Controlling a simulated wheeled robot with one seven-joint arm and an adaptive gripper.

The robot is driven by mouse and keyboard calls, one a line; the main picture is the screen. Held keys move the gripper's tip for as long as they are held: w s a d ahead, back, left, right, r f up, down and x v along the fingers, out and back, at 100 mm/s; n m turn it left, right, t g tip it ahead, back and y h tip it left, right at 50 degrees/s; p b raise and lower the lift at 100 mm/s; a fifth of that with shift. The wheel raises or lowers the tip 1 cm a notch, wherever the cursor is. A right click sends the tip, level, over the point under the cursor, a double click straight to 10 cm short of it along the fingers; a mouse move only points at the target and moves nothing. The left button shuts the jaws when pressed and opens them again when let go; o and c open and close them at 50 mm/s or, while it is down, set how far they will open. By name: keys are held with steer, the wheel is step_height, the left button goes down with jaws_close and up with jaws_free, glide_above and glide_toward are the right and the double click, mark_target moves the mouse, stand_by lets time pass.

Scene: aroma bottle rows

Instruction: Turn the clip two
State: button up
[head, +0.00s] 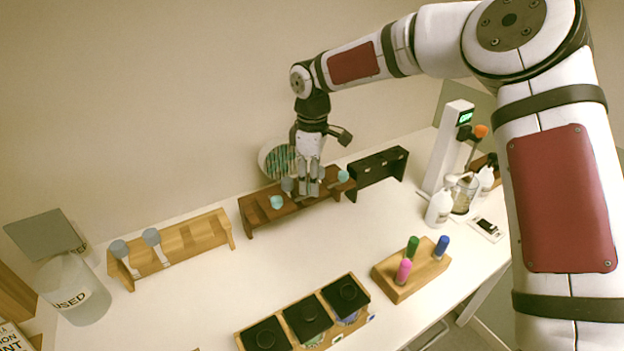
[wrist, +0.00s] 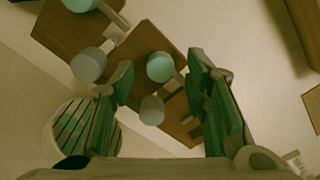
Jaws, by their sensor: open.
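The dark brown wooden rack (head: 253,221) stands near the wall. Clips with round heads sit along it: a teal head (head: 277,202), a grey head (head: 287,185) and another teal head (head: 343,176). No label shows which is clip two. My gripper (head: 308,190) points down over the middle of the rack, open. In the wrist view, my gripper (wrist: 163,110) has green-padded fingers on either side of a teal head (wrist: 160,67) and a grey head (wrist: 152,110). Another grey head (wrist: 88,65) lies outside the left finger. Contact with the fingers cannot be told.
A light wooden rack (head: 190,241) with grey-headed clips stands left; a black rack (head: 377,172) stands right. A round striped dish (head: 272,160) is behind. Black-topped boxes (head: 307,318) and a pen block (head: 398,283) are in front. The white table between is clear.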

steer(key=shift+f, duration=0.45)
jaws_close()
